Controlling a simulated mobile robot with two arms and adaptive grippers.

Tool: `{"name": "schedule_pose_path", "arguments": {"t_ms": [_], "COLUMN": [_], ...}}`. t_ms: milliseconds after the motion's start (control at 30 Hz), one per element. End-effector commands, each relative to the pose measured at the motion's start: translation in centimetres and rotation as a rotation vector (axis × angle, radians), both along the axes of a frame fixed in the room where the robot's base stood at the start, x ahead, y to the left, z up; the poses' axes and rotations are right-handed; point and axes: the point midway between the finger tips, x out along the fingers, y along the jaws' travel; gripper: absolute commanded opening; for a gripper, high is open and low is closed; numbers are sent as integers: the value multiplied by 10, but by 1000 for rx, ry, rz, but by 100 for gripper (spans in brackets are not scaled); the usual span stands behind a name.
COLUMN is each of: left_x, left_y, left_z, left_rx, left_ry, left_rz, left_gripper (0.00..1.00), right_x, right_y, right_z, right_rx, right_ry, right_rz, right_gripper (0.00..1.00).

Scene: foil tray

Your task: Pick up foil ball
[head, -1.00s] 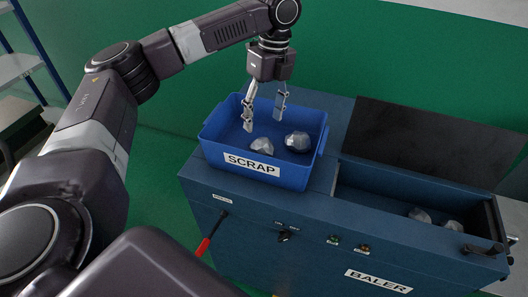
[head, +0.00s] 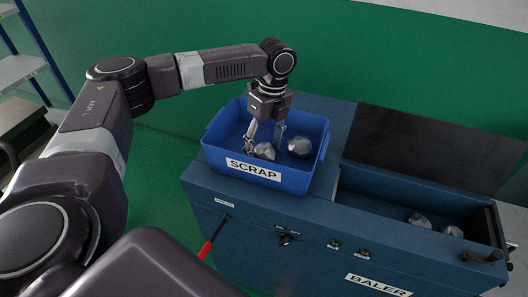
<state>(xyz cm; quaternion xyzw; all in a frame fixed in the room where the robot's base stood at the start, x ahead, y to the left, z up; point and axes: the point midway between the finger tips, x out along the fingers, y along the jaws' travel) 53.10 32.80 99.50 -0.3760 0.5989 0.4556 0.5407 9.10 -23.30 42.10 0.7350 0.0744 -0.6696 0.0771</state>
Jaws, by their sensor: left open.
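Two crumpled silver foil balls lie in the blue bin labelled SCRAP (head: 318,165). The left foil ball (head: 265,151) is near the bin's front wall, and the right foil ball (head: 299,147) is beside it. My left gripper (head: 264,147) points down into the bin, open, with its fingers on either side of the left foil ball. Whether the fingers touch the ball cannot be told. My right gripper is out of view.
The bin stands on a blue machine labelled BALER (head: 330,215). Its open chamber at the right holds two more foil balls (head: 420,220), with a dark lid (head: 430,145) raised behind. A red-handled lever (head: 206,250) sticks out in front.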

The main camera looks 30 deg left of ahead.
Motion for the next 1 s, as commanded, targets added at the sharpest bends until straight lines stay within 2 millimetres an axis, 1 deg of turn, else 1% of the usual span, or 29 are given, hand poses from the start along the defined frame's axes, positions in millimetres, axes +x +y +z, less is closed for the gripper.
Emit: {"name": "schedule_pose_path", "arguments": {"t_ms": [33,400,467,767,867,967,1000], "left_x": [0,0,0,0,1,1,1], "left_y": [0,0,0,0,-1,-1,-1], "left_z": [0,0,0,3,10,22,29], "left_rx": [0,0,0,0,-2,-2,-1], "left_ry": [0,0,0,0,-2,-3,-4], "left_rz": [0,0,0,0,0,-1,-1], "left_gripper": [60,20,15,15,15,15,15], "right_x": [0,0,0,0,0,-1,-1], "right_y": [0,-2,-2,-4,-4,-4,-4], "right_z": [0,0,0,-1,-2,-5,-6], "right_rx": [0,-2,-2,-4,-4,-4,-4], "right_ry": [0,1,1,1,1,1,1], "right_rz": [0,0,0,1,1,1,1], "right_gripper": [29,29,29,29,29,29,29]}}
